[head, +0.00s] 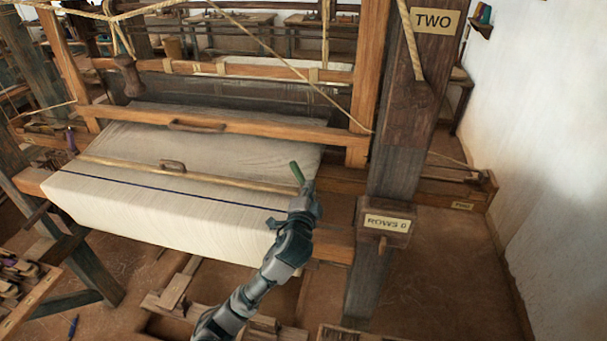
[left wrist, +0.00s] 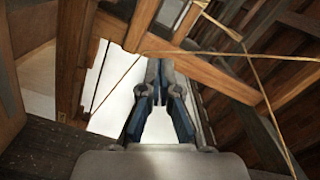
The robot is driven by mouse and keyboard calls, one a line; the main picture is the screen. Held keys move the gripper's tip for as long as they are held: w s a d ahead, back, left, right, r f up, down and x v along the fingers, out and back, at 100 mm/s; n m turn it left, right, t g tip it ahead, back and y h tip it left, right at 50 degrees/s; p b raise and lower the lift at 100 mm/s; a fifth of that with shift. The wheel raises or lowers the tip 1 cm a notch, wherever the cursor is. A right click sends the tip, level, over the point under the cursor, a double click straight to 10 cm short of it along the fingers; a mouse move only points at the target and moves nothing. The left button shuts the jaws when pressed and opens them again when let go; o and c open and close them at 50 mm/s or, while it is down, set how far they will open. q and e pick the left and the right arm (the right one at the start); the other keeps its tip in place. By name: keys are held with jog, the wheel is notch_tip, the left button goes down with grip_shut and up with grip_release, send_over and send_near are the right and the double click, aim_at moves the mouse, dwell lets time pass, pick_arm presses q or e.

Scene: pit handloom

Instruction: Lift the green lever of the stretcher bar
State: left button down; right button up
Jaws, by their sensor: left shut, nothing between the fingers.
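The stretcher bar (head: 230,180) is a pale wooden bar lying across the white cloth (head: 150,205). The green lever (head: 296,172) stands tilted up at the bar's right end. My left gripper (head: 304,190) is at that end, just below the lever in the picture; whether they touch I cannot tell. Its fingers are shut with nothing between them, as the left wrist view (left wrist: 158,75) also shows. The gripper hides the bar's right tip and the lever's base. I cannot make out the lever in the left wrist view. My right gripper is not in view.
A wooden beam with a handle (head: 197,126) crosses behind the bar. A dark post (head: 385,190) with a "ROWS 0" sign (head: 387,223) stands close right of my arm. A slanting cord (head: 270,45) hangs above. A tray (head: 22,285) is at the lower left.

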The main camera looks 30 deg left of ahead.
aim_at(301, 175)
pick_arm(q)
jog(key=shift+w+a+f, duration=0.35)
jog(key=shift+w+a, duration=0.65)
jog(key=shift+w, duration=0.05)
jog(key=shift+w+a+f, duration=0.35)
jog(key=shift+w+a, duration=0.65)
jog(key=shift+a, duration=0.05)
jog(key=shift+w+a+f, duration=0.35)
jog(key=shift+w+a, duration=0.65)
jog(key=shift+w, duration=0.05)
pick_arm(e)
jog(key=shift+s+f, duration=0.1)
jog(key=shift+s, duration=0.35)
